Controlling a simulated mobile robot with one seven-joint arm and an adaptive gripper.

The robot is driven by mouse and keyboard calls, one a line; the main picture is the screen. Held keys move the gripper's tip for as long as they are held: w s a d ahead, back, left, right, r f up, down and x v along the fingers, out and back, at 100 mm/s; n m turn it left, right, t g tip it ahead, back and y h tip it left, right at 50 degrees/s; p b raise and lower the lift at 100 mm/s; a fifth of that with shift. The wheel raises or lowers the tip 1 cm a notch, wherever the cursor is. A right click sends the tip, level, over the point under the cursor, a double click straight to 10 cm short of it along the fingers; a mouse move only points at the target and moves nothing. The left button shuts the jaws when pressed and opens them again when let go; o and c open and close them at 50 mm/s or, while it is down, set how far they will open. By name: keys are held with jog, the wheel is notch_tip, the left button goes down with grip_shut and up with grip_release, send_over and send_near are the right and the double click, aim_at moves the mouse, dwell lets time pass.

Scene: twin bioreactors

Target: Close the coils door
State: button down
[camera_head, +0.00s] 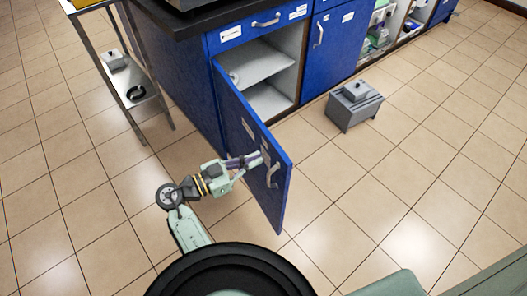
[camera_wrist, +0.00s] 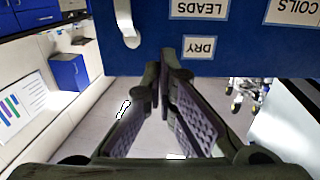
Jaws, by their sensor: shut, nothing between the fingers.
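The coils door (camera_head: 248,140) is a blue cabinet door that stands wide open, swung out from the left side of its cabinet. Its outer face bears labels and a pale handle (camera_head: 270,172). My gripper (camera_head: 258,160) is shut and empty at this outer face, close to the handle. Whether it touches the door I cannot tell. In the wrist view the door (camera_wrist: 230,58) spans the top, with upside-down labels reading LEADS, DRY and COILS, and the handle (camera_wrist: 127,25) shows left of the fingertips (camera_wrist: 159,75).
The open cabinet shows an empty-looking white shelf (camera_head: 258,62). A grey box (camera_head: 354,105) stands on the tiled floor right of the door. A metal trolley (camera_head: 137,95) stands at the left.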

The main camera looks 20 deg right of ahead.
aim_at(273, 153)
jog(key=shift+w+d+p, duration=0.15)
jog(key=shift+d+p, duration=0.1)
jog(key=shift+d, duration=0.65)
jog(key=shift+w+d+p, duration=0.15)
jog(key=shift+d+p, duration=0.1)
jog(key=shift+d, duration=0.6)
jog(key=shift+d, duration=0.1)
